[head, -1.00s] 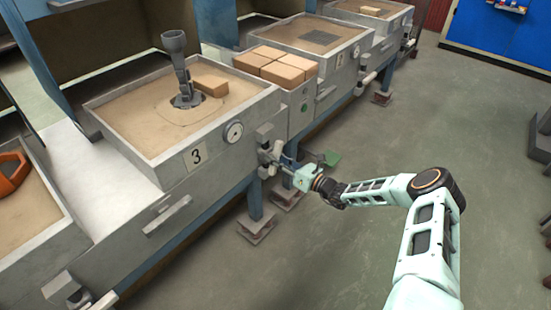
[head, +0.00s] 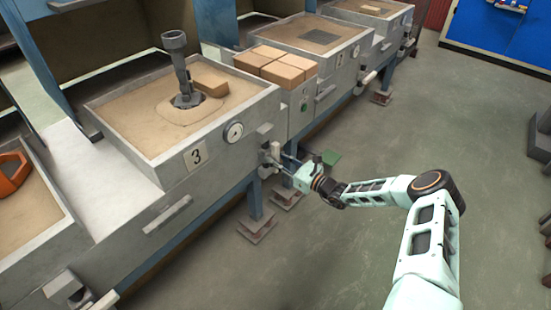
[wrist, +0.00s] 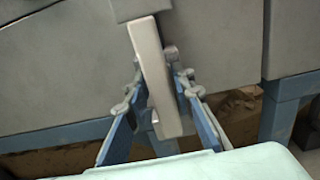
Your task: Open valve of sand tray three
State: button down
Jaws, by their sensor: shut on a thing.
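Sand tray three (head: 222,150) is a grey metal tray marked with a "3" label (head: 196,156) and full of tan sand. A round gauge (head: 234,132) sits on its front wall. The valve handle (head: 275,149) is a pale bar below the tray's right front corner. It also shows in the wrist view (wrist: 150,55), slightly tilted. My gripper (head: 282,158) is at the handle, and its blue fingers stand on both sides of the bar in the wrist view (wrist: 158,90). It is shut on the handle. The valve body behind is mostly hidden.
A dark metal stand (head: 180,70) and a tan brick (head: 211,81) sit in the tray's sand. Several bricks (head: 275,66) lie on the ledge to the right.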

jog(key=c, duration=1.8)
grip_release()
jog(key=v, duration=1.2)
